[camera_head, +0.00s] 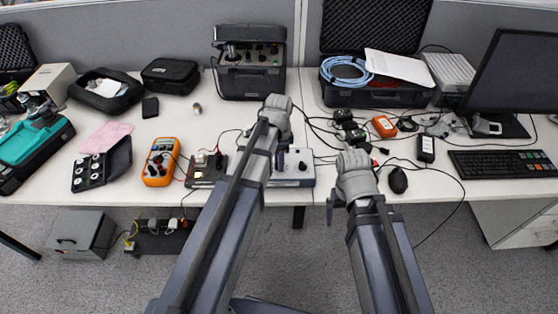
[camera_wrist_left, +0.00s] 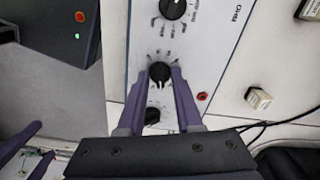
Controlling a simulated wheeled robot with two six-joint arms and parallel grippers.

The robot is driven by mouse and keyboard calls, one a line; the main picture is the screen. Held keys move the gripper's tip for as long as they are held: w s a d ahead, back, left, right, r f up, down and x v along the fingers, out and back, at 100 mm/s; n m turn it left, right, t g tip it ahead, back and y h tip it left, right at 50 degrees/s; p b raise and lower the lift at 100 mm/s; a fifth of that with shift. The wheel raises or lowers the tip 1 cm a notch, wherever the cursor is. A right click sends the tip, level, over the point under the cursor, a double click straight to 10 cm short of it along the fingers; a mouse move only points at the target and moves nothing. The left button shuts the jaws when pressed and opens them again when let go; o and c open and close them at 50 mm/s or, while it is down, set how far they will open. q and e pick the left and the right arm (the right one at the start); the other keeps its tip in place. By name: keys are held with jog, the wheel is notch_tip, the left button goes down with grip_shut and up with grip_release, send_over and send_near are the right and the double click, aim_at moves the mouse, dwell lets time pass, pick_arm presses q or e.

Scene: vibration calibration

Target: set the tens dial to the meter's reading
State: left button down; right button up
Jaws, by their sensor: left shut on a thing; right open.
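The white dial box (camera_head: 305,168) stands near the front edge of the table, partly hidden by my left arm. In the left wrist view its white panel (camera_wrist_left: 205,50) carries a black dial (camera_wrist_left: 160,68) in the middle, another dial (camera_wrist_left: 173,8) above and a dark knob (camera_wrist_left: 152,115) below. My left gripper (camera_wrist_left: 160,80) is shut on the middle dial, one finger on each side. The labels are too small to read. The orange meter (camera_head: 160,162) lies left of the box; its reading is not legible. My right gripper (camera_head: 331,208) is open and empty at the table's front edge.
A small dark box with terminals (camera_head: 207,168) stands between the meter and the dial box. Cables run across the table. A mouse (camera_head: 397,180) and keyboard (camera_head: 502,163) are at the right. A black instrument case (camera_head: 250,80) stands at the back.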

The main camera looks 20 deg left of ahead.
pick_arm(q)
jog(key=shift+n, duration=0.3)
jog(key=n, duration=0.3)
jog(key=shift+n, duration=0.3)
jog(key=n, duration=0.4)
jog(key=shift+n, duration=0.3)
jog(key=n, duration=0.4)
jog(key=shift+n, duration=2.4)
jog(key=c, duration=0.6)
grip_release()
jog(key=shift+o, duration=0.2)
